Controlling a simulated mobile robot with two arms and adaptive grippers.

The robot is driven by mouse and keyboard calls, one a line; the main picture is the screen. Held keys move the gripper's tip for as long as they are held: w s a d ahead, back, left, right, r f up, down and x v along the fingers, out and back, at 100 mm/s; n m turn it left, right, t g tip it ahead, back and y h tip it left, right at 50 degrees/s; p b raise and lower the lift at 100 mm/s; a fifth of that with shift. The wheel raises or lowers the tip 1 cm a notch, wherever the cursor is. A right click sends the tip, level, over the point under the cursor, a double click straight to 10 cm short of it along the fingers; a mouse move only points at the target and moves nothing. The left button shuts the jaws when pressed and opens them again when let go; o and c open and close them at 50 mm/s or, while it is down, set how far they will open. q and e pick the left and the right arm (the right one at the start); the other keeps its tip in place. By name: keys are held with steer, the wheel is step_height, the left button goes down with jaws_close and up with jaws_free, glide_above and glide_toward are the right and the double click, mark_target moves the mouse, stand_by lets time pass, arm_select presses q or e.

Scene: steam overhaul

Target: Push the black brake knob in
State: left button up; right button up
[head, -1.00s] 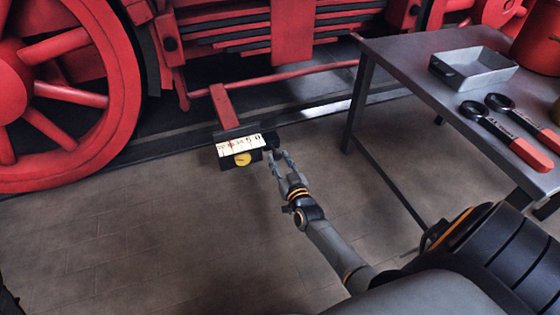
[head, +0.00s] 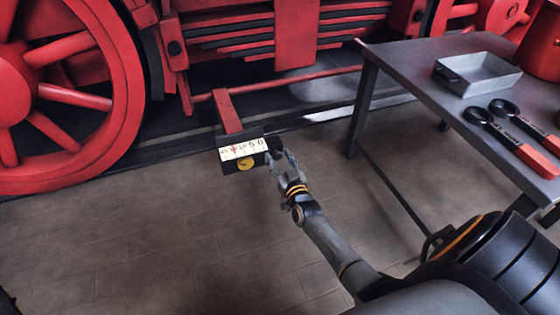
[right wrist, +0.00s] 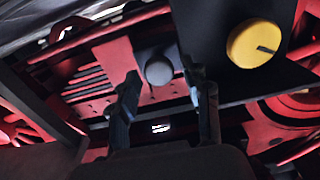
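A small black box (head: 228,166) with a white scale strip (head: 243,149) and a yellow dial (head: 246,164) is fixed at the end of a red bar low on the locomotive. The dark round brake knob (right wrist: 159,70) sticks out beside the box's dial face in the right wrist view, where the yellow dial (right wrist: 254,44) is right of it. My right gripper (head: 283,158) is at the box's right side. In the right wrist view its fingers (right wrist: 162,78) are apart, with the knob showing between their tips. Contact cannot be told.
A metal table (head: 413,72) stands at the right, with a grey tray (head: 490,82) and red-handled wrenches (head: 530,155) on it. A large red wheel (head: 125,90) is at the left. The tiled floor (head: 150,250) in front is clear.

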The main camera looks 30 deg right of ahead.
steer(key=shift+f, duration=0.1)
steer(key=shift+s, duration=0.2)
steer(key=v, duration=0.7)
stand_by(0.4)
